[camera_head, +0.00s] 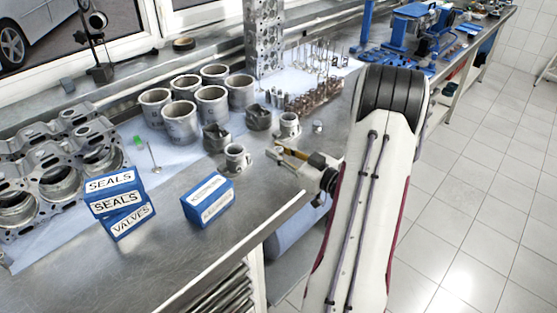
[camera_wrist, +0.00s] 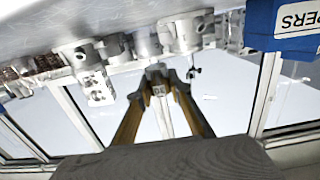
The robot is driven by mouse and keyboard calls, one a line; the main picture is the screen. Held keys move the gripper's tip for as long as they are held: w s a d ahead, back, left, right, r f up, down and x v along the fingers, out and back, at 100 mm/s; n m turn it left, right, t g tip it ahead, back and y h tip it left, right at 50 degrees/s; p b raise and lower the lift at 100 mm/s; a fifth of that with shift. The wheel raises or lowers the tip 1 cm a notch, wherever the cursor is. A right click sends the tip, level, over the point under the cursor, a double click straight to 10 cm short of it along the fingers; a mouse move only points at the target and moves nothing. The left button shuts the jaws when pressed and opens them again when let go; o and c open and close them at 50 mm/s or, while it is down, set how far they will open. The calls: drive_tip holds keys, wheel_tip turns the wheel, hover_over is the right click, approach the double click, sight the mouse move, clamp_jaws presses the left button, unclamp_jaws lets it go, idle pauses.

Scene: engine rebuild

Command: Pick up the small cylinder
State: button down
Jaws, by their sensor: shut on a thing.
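My gripper (camera_head: 274,155) reaches left over the metal bench, beside the nearer piston. Its two brown fingers converge in the wrist view (camera_wrist: 157,74) and are shut on a small grey thing at their tips. The held thing is mostly hidden by the fingers, so I cannot tell its shape or whether it is the small cylinder. A small bright metal cylinder (camera_head: 318,127) stands on the bench, apart from and behind my gripper.
Pistons (camera_head: 236,158) and (camera_head: 289,125) stand close to my gripper. Several larger cylinder liners (camera_head: 181,122) stand behind them. A blue box (camera_head: 208,200) and stacked blue boxes (camera_head: 118,206) are at the front left. Bare bench (camera_head: 262,190) lies between the near box and my gripper.

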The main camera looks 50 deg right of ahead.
drive_tip(key=shift+r, duration=2.15)
drive_tip(key=shift+w+d+r+h, duration=0.25)
drive_tip(key=shift+r+h, duration=0.05)
drive_tip(key=shift+r, duration=0.35)
wheel_tip(320, 180, up, 7)
drive_tip(key=w+d+m+h, duration=0.1)
drive_tip(key=d+m+h, duration=0.1)
drive_tip(key=m+h, duration=0.1)
wheel_tip(320, 180, up, 9)
drive_tip(key=m+g+h, duration=0.2)
drive_tip(key=h, duration=0.2)
hover_over(278, 147)
drive_tip(key=d, duration=0.2)
drive_tip(key=s+a+r+m+g+h, duration=0.1)
drive_tip(key=s+a+r, duration=0.2)
drive_tip(key=s+r, duration=0.1)
drive_tip(key=s+a+r+m+g+h, duration=0.1)
drive_tip(key=s+a+r+m+h, duration=0.1)
drive_tip(key=r, duration=0.5)
drive_tip(key=shift+s+a+r+h, duration=0.3)
drive_tip(key=shift+s+a, duration=0.55)
drive_tip(key=shift+a, duration=0.4)
